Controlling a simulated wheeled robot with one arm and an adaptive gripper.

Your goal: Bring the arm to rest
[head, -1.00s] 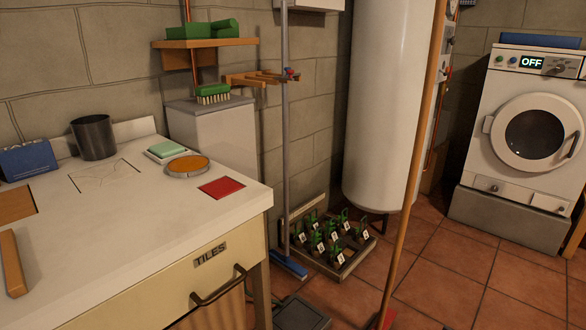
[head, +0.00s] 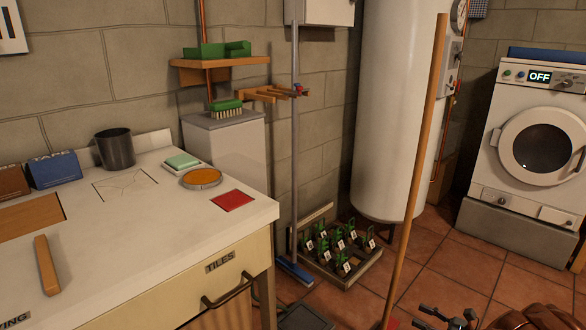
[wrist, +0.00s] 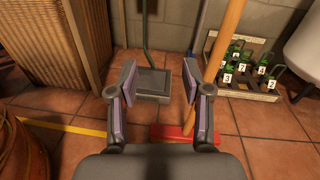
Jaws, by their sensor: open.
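My gripper (wrist: 158,90) is open and empty in the wrist view, with its two fingers spread above the tiled floor. Beyond the fingertips a dark square pan (wrist: 152,84) lies on the floor. A wooden broom handle (wrist: 225,40) rises just right of the right finger and its red head (wrist: 178,132) is partly hidden behind the gripper. In the head view, part of my arm (head: 447,318) shows at the bottom right edge.
A worktop (head: 130,225) with a drawer stands at the left. A tray of numbered plants (head: 335,255) sits on the floor by the wall. The broom handle (head: 418,150) stands in front of a white tank (head: 385,110). A dryer (head: 535,140) is at the right. Floor (head: 450,265) between is open.

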